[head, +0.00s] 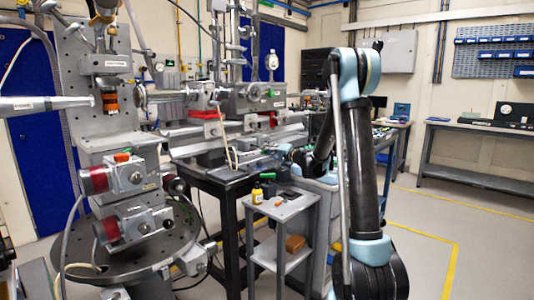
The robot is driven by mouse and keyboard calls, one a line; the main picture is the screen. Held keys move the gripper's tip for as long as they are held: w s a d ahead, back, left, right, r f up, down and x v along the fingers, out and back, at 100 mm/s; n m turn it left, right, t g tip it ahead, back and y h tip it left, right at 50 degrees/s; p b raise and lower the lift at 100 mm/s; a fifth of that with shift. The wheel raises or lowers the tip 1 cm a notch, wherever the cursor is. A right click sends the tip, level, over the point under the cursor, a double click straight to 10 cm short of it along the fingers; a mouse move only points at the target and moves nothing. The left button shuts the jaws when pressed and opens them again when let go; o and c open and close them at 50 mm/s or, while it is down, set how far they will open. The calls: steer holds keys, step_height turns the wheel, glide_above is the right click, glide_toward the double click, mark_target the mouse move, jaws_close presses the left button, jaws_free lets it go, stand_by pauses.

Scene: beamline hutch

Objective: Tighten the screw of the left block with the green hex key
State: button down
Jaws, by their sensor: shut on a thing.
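My arm rises at the right and bends back down behind itself to my gripper (268,152), which is small and dark at the edge of the black-legged bench (215,178). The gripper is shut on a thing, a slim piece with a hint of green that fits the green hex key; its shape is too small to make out. Metal blocks and rails stand on the bench just beyond the gripper. Which one is the left block, and where its screw is, I cannot tell. I cannot tell whether the key touches a screw.
A small grey cart (283,214) stands before the bench, with a yellow bottle (257,193) on top and a brown block (295,243) on its lower shelf. A tall stage assembly with a round base (125,268) fills the left. Open floor (425,245) lies at the right.

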steer(key=shift+m, duration=0.3)
steer(key=shift+d, duration=0.1)
steer(key=shift+v, duration=1.9)
